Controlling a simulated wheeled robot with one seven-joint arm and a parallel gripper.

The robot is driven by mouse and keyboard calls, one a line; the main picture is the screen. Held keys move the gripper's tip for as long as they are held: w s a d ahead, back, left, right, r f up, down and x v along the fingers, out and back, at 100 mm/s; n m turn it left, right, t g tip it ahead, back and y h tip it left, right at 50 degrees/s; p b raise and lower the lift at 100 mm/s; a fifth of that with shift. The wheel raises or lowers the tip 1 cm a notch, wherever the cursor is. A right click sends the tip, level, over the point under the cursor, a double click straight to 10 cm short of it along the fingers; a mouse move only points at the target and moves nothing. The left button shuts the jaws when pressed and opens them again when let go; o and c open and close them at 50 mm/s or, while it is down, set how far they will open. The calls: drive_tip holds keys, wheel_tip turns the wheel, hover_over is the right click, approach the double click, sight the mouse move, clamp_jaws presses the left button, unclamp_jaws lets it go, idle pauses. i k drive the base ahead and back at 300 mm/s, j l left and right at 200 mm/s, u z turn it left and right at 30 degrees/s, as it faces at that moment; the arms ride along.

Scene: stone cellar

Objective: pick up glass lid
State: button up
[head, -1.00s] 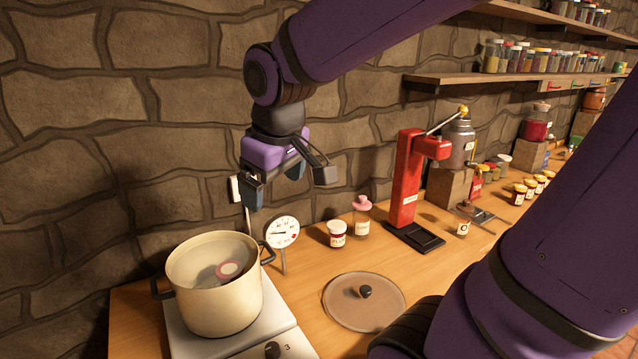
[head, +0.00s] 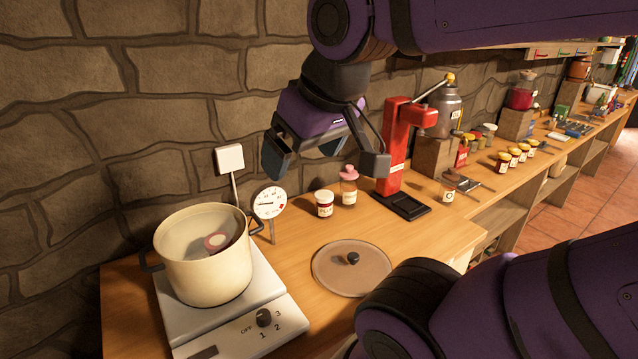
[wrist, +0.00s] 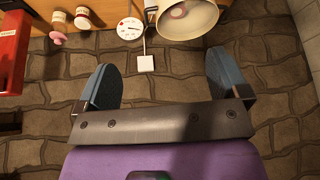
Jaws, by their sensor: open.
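The glass lid (head: 334,275) is a round, see-through brownish disc with a black knob (head: 352,258) at its middle. It lies flat on the wooden counter, right of the hot plate, in the head view. My gripper (head: 325,158) is open and empty in the air, above and behind the lid, near the stone wall. In the wrist view its two blue fingers (wrist: 160,85) stand wide apart with nothing between them. The lid does not show in the wrist view.
A cream pot (head: 207,272) holding liquid and a jar stands on the hot plate (head: 274,312). A dial thermometer (head: 269,204), small jars (head: 324,204) and a red press (head: 393,150) stand behind the lid. The counter close around the lid is bare.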

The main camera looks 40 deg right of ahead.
sight(352, 268)
drive_tip(key=k+l+z, duration=0.1)
drive_tip(key=l, duration=0.55)
drive_tip(key=k+l+z, duration=0.1)
drive_tip(key=l, duration=0.55)
drive_tip(key=k+l+z, duration=0.1)
drive_tip(key=l, duration=0.55)
